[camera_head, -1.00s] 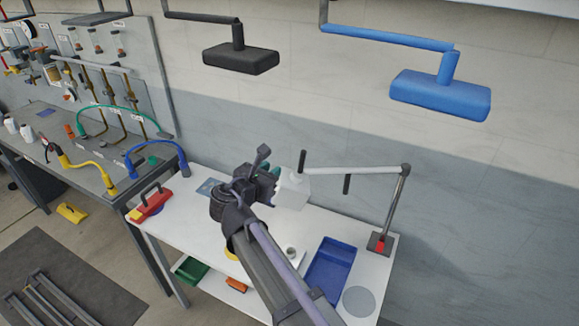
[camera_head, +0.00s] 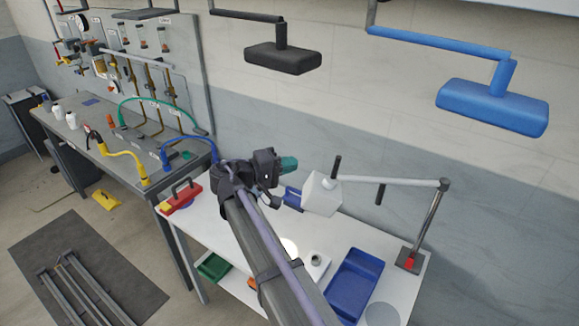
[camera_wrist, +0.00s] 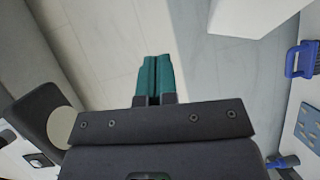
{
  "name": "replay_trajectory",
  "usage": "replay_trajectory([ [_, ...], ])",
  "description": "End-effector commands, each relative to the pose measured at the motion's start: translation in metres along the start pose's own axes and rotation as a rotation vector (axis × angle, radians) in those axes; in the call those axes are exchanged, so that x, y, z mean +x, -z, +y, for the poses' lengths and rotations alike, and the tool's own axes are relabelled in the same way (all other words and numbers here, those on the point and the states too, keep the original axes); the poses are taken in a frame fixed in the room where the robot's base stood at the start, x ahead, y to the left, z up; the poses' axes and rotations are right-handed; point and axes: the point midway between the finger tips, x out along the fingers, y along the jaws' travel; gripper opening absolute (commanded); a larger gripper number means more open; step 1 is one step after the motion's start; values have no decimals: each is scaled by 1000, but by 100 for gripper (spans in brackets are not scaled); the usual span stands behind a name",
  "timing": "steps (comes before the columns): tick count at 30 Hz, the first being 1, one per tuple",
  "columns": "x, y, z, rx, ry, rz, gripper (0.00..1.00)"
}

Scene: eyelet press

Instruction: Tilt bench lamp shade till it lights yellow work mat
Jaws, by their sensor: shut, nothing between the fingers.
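The bench lamp's white box-shaped shade (camera_head: 323,194) hangs at the left end of its jointed arm (camera_head: 395,182), with a dark stick (camera_head: 336,167) rising from it. The shade looks tilted. The lamp's base (camera_head: 408,262) stands at the right rear of the white bench. My gripper (camera_head: 289,164) is up and left of the shade, apart from it in the head view. Its teal fingers are together and empty in the wrist view (camera_wrist: 153,80). A bright round patch (camera_head: 289,248) shows on the bench beside my arm. I cannot make out the yellow mat; my arm covers part of the bench.
A blue tray (camera_head: 355,283) and a grey disc (camera_head: 382,314) lie at the bench's right. A red toolbox (camera_head: 180,196) sits at its left end. Black (camera_head: 283,58) and blue (camera_head: 492,106) lamps hang above. A blue handle (camera_wrist: 303,58) shows at right in the wrist view.

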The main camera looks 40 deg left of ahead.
Motion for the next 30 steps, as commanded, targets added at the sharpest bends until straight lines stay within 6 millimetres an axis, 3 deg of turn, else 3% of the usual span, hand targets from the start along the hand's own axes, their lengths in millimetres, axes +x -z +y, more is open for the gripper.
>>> replay_trajectory([
  [8, 62, 0, -1, -1, 0, -2, 0],
  [12, 80, -18, -1, -2, 0, -1, 0],
  [30, 98, -34, 1, -2, 0, -1, 0],
])
